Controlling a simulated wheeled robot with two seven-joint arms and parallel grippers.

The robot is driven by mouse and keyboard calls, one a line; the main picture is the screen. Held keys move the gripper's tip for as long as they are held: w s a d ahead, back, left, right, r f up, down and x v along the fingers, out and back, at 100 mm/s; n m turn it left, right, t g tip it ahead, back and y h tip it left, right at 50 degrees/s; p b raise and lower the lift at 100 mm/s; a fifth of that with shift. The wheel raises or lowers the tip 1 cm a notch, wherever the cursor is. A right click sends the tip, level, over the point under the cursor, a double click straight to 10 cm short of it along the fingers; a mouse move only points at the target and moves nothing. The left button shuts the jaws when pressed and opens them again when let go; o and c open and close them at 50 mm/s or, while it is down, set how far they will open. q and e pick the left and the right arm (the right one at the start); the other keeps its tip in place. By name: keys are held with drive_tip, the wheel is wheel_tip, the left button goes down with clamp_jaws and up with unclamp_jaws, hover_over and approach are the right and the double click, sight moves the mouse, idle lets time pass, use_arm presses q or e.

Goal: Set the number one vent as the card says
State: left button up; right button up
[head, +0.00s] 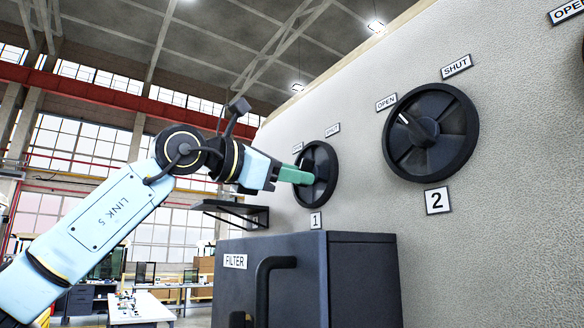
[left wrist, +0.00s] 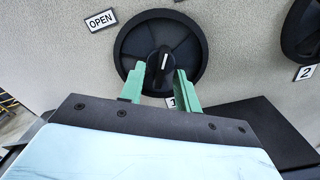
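The number one vent (head: 324,160) is a round black dial on the pale wall, above a "1" plate, with two small labels over it. It also shows in the left wrist view (left wrist: 190,40), where a black knob with a white mark (left wrist: 158,67) stands at its middle. The mark points roughly up, between upright and slightly right. My left gripper (head: 306,177) has green fingers, one on each side of the knob in the left wrist view; they are apart, and I cannot tell whether they touch it. No card is in view. My right gripper is not in view.
The number two vent (head: 430,132) is to the right, with OPEN (head: 386,102) and SHUT (head: 456,66) labels. A dark filter box (head: 362,285) with a handle (head: 264,285) stands below the number one vent. A dark shelf (head: 236,208) juts out left of it.

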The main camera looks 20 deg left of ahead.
use_arm(q)
clamp_jaws()
idle(0.5)
drive_tip(key=shift+s+d+n+b, duration=0.15)
drive_tip(key=shift+n+b, duration=1.2)
drive_tip(key=shift+n, duration=1.6)
drive_tip(key=shift+d+n+b, duration=0.1)
drive_tip(key=shift+n+b, duration=1.25)
drive_tip(key=shift+n, duration=1.6)
unclamp_jaws()
